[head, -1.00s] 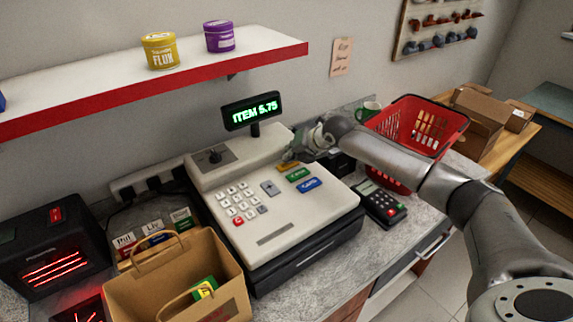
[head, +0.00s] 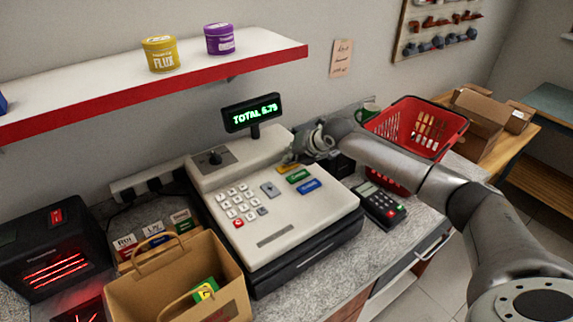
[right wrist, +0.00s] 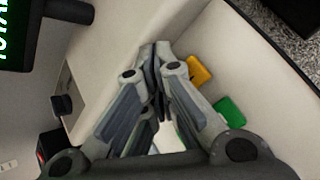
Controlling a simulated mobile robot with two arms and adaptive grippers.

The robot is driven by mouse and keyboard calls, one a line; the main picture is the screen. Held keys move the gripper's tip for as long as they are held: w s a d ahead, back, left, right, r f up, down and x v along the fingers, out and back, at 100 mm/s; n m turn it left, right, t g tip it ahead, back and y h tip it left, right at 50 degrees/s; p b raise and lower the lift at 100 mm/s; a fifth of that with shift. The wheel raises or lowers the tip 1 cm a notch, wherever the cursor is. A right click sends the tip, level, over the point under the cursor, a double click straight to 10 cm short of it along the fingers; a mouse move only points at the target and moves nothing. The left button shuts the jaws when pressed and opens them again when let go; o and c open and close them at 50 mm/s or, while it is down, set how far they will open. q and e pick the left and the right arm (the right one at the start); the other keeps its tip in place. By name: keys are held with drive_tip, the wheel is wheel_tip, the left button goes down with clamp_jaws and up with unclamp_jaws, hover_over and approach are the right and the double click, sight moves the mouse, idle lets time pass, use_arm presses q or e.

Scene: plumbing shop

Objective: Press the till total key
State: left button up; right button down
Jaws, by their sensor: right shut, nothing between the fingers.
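The till (head: 275,205) stands on the counter, with a white keypad at its left and a column of coloured keys at its right. The yellow key (head: 287,167) is partly covered by my right gripper (head: 290,158); the green key (head: 299,175) and blue key (head: 308,186) lie nearer the front. The till display (head: 252,112) reads "TOTAL 5.75" in green. My right gripper is shut and empty, its tips at the yellow key. In the right wrist view the shut fingers (right wrist: 152,60) are beside the yellow key (right wrist: 199,72); contact cannot be told. My left gripper is out of view.
A card terminal (head: 380,204) lies right of the till, with a red basket (head: 440,115) behind it. A paper bag (head: 150,298) stands at front left, near a dark scanner (head: 50,245). A shelf (head: 270,52) overhangs the left back.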

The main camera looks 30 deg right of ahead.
drive_tip(key=shift+r, duration=0.35)
wheel_tip(320, 180, up, 6)
drive_tip(key=p, duration=0.5)
drive_tip(key=shift+f, duration=0.1)
idle(0.7)
